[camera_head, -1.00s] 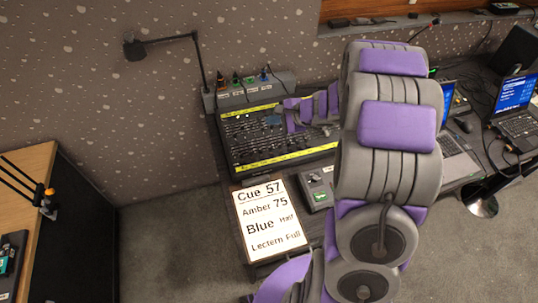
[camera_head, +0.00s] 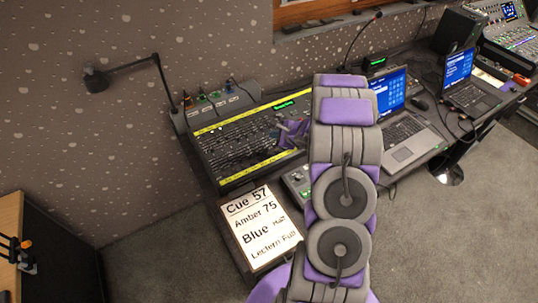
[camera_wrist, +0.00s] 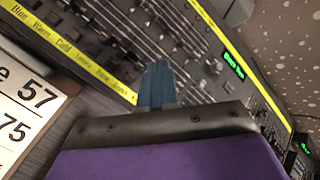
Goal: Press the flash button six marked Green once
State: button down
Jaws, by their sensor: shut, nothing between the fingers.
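The lighting fader desk (camera_head: 230,150) stands against the wall, black with yellow label strips along its far and near edges. In the wrist view one yellow strip (camera_wrist: 75,42) shows labels, some reading like "Warm" and "Cold". I cannot read a Green label or pick out flash button six in either view. My gripper (camera_wrist: 158,75) is shut and empty, its blue-grey fingertips over the desk surface near a yellow strip; contact cannot be told. In the head view my gripper (camera_head: 290,132) is at the desk's right part, partly hidden by my arm.
A cue sheet (camera_head: 262,228) reading "Cue 57" lies in front of the desk. A small box with a green light (camera_head: 298,182) is beside it. Laptops (camera_head: 410,135) stand at right.

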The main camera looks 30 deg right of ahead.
aim_at(269, 154)
jog(key=a+f, duration=0.3)
jog(key=f, duration=0.1)
jog(key=shift+w+a, duration=0.1)
jog(key=shift+w, duration=0.15)
jog(key=d+f+b, duration=0.2)
jog(key=f, duration=0.1)
jog(key=d+f+b, duration=0.1)
jog(key=shift+w+f, duration=0.2)
jog(key=shift+f, duration=0.1)
jog(key=shift+a+r, duration=0.25)
jog(key=shift+a, duration=1)
jog(key=shift+d+f, duration=0.25)
jog(key=shift+d, duration=0.9)
jog(key=shift+a+r, duration=0.2)
jog(key=shift+a, duration=0.8)
jog(key=shift+d+f, duration=0.15)
jog(key=shift+d, duration=0.65)
jog(key=shift+a, duration=0.65)
jog(key=shift+d, duration=0.15)
